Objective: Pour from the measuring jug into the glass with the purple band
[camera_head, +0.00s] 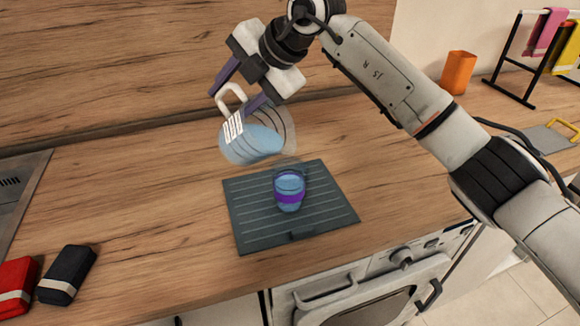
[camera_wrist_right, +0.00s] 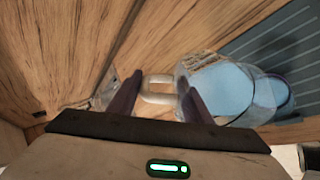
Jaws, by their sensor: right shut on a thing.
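The measuring jug (camera_head: 255,140) is clear with a white handle and holds blue liquid. It is tilted, held above the counter just behind and left of the glass. My right gripper (camera_head: 238,92) is shut on the jug's white handle, which shows between the fingers in the right wrist view (camera_wrist_right: 157,95). The glass with the purple band (camera_head: 289,190) stands upright on a dark ribbed mat (camera_head: 250,222) and has blue liquid in it. No stream between jug and glass can be made out. My left gripper is not in view.
A red block (camera_head: 16,284) and a dark block (camera_head: 67,275) lie at the front left. An orange cup (camera_head: 457,72) and a towel rack (camera_head: 515,95) stand at the back right. The wooden splashback (camera_head: 120,60) is close behind the jug.

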